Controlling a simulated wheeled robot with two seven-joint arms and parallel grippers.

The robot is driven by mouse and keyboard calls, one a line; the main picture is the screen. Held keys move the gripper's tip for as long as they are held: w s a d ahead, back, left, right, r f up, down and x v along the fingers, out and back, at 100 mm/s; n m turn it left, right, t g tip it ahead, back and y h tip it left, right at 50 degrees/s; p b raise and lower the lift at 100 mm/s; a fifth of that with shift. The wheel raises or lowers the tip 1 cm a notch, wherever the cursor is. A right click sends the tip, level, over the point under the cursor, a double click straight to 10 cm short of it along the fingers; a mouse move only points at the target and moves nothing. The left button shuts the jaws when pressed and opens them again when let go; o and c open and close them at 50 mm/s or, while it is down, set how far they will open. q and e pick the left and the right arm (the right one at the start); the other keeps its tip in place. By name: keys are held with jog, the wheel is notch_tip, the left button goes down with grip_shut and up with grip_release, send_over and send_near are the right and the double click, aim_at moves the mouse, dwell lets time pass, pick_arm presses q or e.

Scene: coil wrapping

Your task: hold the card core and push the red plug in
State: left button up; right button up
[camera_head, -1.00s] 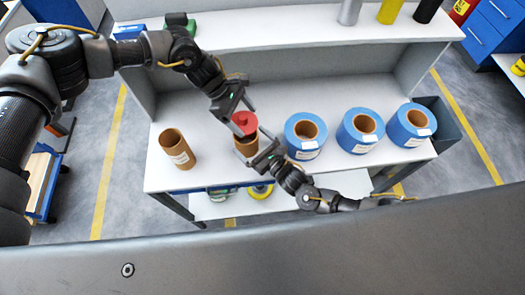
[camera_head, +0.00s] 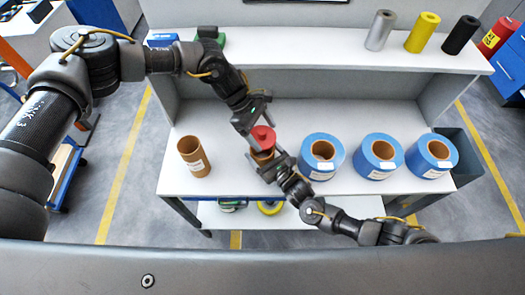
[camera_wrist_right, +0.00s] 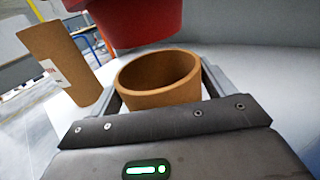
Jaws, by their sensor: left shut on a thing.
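The red plug (camera_head: 262,137) is held in my left gripper (camera_head: 261,130), which is shut on it. In the right wrist view the plug (camera_wrist_right: 135,20) hangs above the open mouth of the card core (camera_wrist_right: 158,78), a little to the left, with a gap between them. The brown core (camera_head: 262,156) stands upright on the white bench. The fingers of my right gripper (camera_head: 265,160) are on both sides of the core and appear shut on it. The plug hides most of the core's mouth in the head view.
Another brown card core (camera_head: 193,156) stands to the left on the bench (camera_head: 225,178). Several blue coils (camera_head: 321,157) stand in a row to the right. A raised back shelf (camera_head: 300,48) holds grey, yellow and black rolls.

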jog(key=o, duration=0.3)
jog(key=v, duration=1.1)
jog(key=shift+s+d, duration=0.15)
jog(key=shift+s+d+r, duration=0.1)
jog(key=shift+s+d, duration=0.1)
jog(key=shift+s, duration=0.1)
